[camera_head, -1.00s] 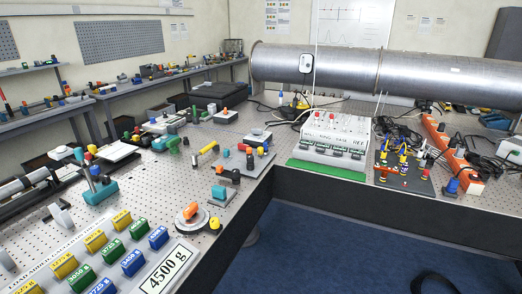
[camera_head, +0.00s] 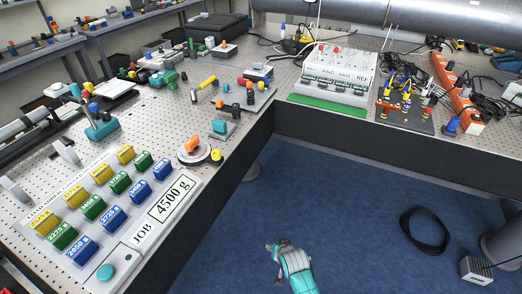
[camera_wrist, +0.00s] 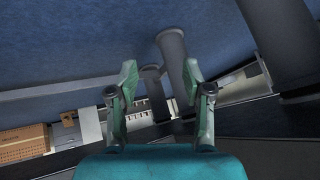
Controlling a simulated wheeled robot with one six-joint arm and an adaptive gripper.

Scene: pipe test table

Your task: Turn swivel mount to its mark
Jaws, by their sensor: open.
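What looks like the swivel mount is a round grey disc (camera_head: 194,156) with an orange block (camera_head: 192,146) on top, near the front edge of the left bench. A small yellow knob (camera_head: 216,155) stands at its right side. Its mark is too small to make out. My gripper (camera_head: 280,248) is low over the blue floor, right of and well apart from the mount. In the wrist view my gripper's two green fingers (camera_wrist: 160,78) are spread with nothing between them. The mount cannot be made out in the wrist view.
The dark bench side (camera_head: 205,215) lies between my gripper and the benchtop.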

